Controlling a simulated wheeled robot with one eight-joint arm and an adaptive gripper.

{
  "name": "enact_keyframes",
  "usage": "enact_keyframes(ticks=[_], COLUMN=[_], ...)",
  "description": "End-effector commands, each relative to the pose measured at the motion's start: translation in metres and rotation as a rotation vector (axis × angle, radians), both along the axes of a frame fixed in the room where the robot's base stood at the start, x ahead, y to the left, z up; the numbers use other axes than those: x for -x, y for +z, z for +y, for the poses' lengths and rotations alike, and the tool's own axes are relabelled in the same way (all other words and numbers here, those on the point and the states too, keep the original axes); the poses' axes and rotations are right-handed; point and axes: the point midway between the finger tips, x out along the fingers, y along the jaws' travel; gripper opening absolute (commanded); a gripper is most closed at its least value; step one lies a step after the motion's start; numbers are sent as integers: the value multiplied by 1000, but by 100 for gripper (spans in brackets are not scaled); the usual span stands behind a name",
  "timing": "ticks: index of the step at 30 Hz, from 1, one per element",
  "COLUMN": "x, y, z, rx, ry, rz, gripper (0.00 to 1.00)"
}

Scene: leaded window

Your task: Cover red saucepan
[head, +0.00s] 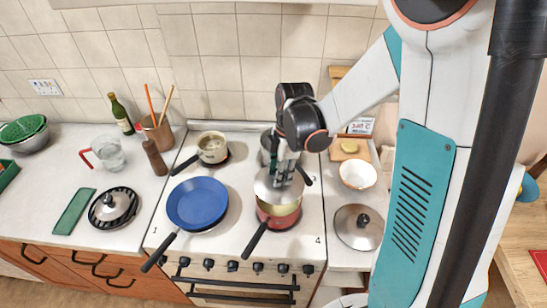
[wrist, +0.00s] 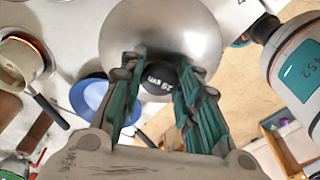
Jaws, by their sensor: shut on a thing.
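The red saucepan (head: 279,218) stands on the front right of the stove, its dark handle pointing to the lower left. Its pale yellow inside shows below the lid's near edge. A round steel lid (head: 268,190) is held above the pan, covering its far part from the head view. My gripper (head: 284,174) is shut on the lid's knob. In the wrist view the steel lid (wrist: 150,28) is large, and its black knob (wrist: 160,78) sits between the fingers. The saucepan is hidden in the wrist view.
A blue frying pan (head: 197,203) stands left of the red saucepan. A cream saucepan (head: 212,150) is behind it, and a grey pot (head: 266,148) stands behind my gripper. Another lid (head: 358,228) and a white bowl (head: 358,174) lie on the right counter.

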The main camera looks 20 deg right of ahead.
Motion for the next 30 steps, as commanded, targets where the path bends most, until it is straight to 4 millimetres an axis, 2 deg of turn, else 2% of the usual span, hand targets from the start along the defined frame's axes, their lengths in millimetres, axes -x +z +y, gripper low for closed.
enact_keyframes(ticks=[8,22,30], x=[0,0,0], y=[-11,-51,-56], z=[0,0,0], rx=[0,0,0], ry=[0,0,0], rz=[0,0,0], gripper=[0,0,0])
